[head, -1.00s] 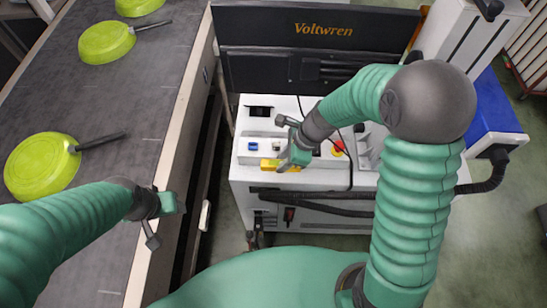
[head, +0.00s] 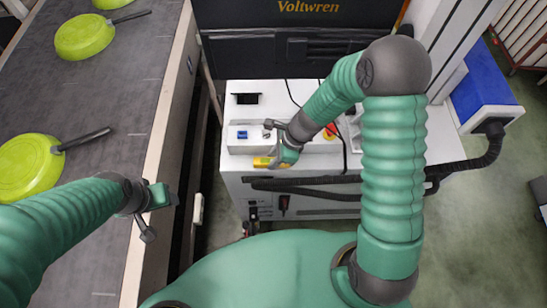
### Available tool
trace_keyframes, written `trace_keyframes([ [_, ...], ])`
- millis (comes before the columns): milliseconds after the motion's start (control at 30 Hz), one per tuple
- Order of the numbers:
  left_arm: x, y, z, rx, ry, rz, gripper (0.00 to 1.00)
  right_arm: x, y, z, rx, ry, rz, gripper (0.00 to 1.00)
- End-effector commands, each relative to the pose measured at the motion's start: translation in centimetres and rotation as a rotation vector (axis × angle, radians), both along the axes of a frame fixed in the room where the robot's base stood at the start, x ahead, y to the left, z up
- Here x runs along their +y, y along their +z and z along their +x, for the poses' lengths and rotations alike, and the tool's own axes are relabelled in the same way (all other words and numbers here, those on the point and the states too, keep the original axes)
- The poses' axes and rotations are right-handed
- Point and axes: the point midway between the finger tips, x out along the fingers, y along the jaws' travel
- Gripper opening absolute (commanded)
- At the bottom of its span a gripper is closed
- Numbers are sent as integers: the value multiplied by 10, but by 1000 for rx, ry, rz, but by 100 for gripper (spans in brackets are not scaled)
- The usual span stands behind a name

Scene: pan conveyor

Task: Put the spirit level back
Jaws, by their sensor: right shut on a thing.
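A small yellow bar, likely the spirit level (head: 262,162), shows at the front edge of the white cabinet top. My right gripper (head: 286,157) is shut on it, with the bar sticking out to the left of the fingers. The gripper hides the rest of the bar, and I cannot tell whether it touches the cabinet. My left gripper (head: 158,197) is over the conveyor's right edge, away from the bar. Its fingers are too unclear to tell whether they are open.
The white cabinet (head: 240,166) carries a grey control box with a blue button (head: 243,134), plus loose cables. A dark Voltwren panel (head: 300,45) stands behind. The conveyor (head: 95,130) on the left holds several green pans (head: 30,165). Open floor lies to the right.

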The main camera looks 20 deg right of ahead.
Motion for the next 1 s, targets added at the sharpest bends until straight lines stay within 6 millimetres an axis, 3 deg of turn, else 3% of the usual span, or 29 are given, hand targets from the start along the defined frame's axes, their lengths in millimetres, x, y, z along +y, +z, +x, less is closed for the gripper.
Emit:
trace_keyframes([
  [100, 0, -1, 0, 0, 0, 0, 58, 0, -1, 0, 0, 0, 0, 34],
  [400, 0, 0, 0, 0, 0, 0, 58, 0, 0, 0, 0, 0, 0, 34],
  [533, 0, 4, 0, 0, 0, 0, 58, -2, 9, 0, -2, 0, -1, 34],
  [800, 0, 19, 0, 0, 0, 0, 58, -27, 72, -6, -6, 0, -3, 34],
  [1000, 0, 25, 0, 0, 0, 0, 58, -41, 106, -11, -3, 0, -1, 34],
])
